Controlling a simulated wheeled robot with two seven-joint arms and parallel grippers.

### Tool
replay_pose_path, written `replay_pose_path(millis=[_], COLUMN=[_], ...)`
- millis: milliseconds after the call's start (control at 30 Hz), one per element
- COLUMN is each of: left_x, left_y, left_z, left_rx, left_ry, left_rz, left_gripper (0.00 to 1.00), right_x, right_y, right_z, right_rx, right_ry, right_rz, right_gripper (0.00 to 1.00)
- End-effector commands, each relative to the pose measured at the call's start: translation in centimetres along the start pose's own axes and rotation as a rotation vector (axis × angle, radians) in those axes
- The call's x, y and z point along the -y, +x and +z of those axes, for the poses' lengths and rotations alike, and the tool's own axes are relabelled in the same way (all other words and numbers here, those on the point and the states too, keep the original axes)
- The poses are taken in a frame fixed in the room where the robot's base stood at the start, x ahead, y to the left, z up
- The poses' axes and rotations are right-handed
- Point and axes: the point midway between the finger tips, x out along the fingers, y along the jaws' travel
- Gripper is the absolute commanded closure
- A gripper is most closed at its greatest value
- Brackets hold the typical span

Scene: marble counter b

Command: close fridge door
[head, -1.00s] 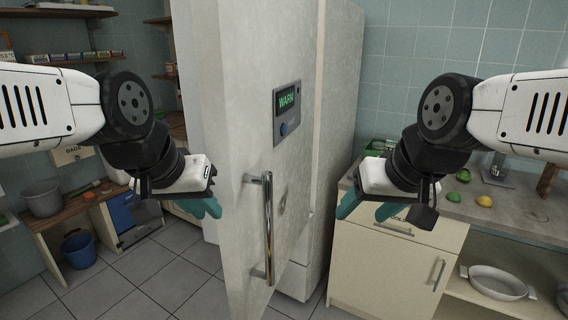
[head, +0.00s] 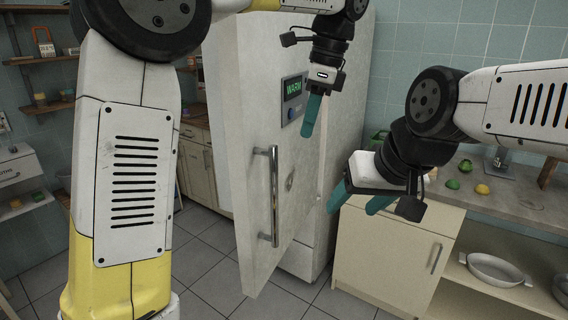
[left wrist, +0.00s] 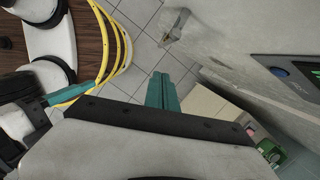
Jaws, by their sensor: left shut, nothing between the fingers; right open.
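The fridge door (head: 236,150) stands open. Its pale outer face carries a vertical metal handle (head: 273,197) and a panel (head: 293,97) reading WARM. The handle (left wrist: 174,26) and part of the panel (left wrist: 292,72) also show in the left wrist view. My left gripper (head: 308,132) points down in front of the door's face, right of the panel and above and right of the handle. Its teal fingers (left wrist: 162,92) are together and empty. I cannot tell whether they touch the door. My right gripper (head: 349,204) is open and empty, right of the door. The fridge's inside is hidden.
A low cabinet (head: 393,255) with a counter top (head: 500,205) stands right of the fridge. Fruit lies on the counter, and a white dish (head: 497,270) sits on a shelf below. The tiled floor (head: 215,260) under the door is clear.

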Motion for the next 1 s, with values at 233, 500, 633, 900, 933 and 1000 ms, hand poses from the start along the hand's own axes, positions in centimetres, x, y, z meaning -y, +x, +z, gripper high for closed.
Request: replay_pose_path(millis=[233, 500, 633, 900, 933, 1000], left_x=[0.6, 0.5, 0.4, 0.7, 0.7, 0.7], left_y=[0.3, 4.9, 7.8, 10.4, 10.4, 10.6], left_z=[-1.7, -1.4, -1.3, 1.2, 1.5, 2.0], left_rx=[0.029, 0.03, 0.03, 0.027, 0.027, 0.027], left_ry=[0.091, 0.088, 0.087, 0.083, 0.084, 0.085], left_rz=[0.022, 0.023, 0.024, 0.02, 0.02, 0.02], left_gripper=[1.0, 1.0, 1.0, 1.0, 1.0, 1.0], right_x=[0.0, 0.0, 0.0, 0.0, 0.0, 0.0], right_y=[0.0, 0.0, 0.0, 0.0, 0.0, 0.0], right_z=[0.0, 0.0, 0.0, 0.0, 0.0, 0.0], right_rx=[0.0, 0.0, 0.0, 0.0, 0.0, 0.0], right_ry=[0.0, 0.0, 0.0, 0.0, 0.0, 0.0], right_rz=[0.0, 0.0, 0.0, 0.0, 0.0, 0.0], right_gripper=[0.4, 0.4, 0.4, 0.4, 0.4, 0.4])
